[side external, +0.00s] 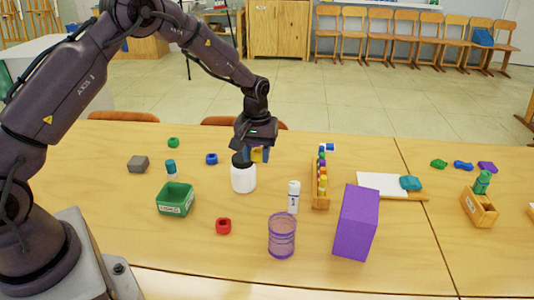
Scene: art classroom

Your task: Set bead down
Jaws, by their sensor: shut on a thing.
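My gripper (253,156) points down over the middle of the table and is shut on a small yellow bead (257,156), which shows between its fingers. The fingers partly hide the bead. A white jar (243,179) stands just below and in front of the gripper in this view; I cannot tell whether they touch. Loose beads lie on the table: a green bead (173,142) at the back left, a blue bead (211,159) left of the gripper, and a red bead (223,226) nearer the front.
A green box (175,200), a grey block (138,163) and a teal-capped bottle (171,168) stand left. A white bottle (293,198), purple cup (282,238), tall purple block (357,224) and wooden rack (320,201) stand right. The front-left table is mostly clear.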

